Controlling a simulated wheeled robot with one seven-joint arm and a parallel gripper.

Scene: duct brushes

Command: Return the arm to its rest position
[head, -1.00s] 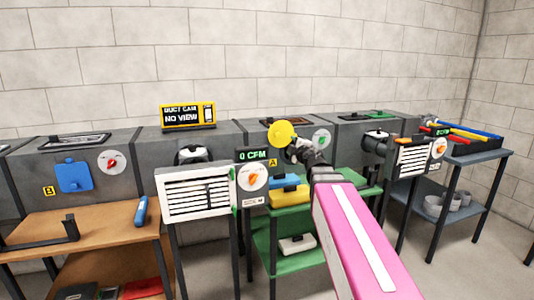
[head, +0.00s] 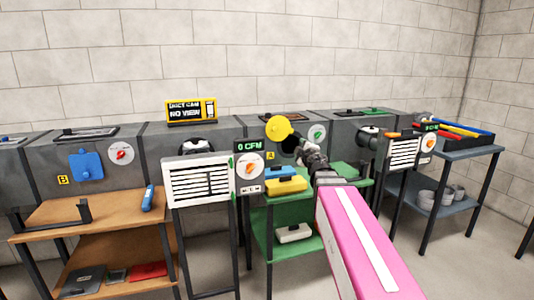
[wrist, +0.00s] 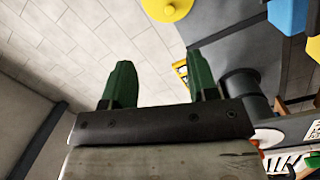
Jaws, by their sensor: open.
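My pink arm (head: 362,245) reaches forward from the lower right in the head view. It ends in a dark wrist and my gripper (head: 298,146), small in front of the duct row, just right of a yellow disc (head: 278,128). In the wrist view my gripper (wrist: 161,82) shows two green fingers standing well apart. Nothing is between them; the pale block wall is behind. The yellow disc also shows at the top of the wrist view (wrist: 167,8).
Grey ducts line the wall. A white grille (head: 197,181) stands left of a green shelf (head: 285,213) with blue and yellow boxes. A wooden bench (head: 105,213) is at left. A blue-grey table (head: 470,148) with coloured rods is at right. Floor shows between them.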

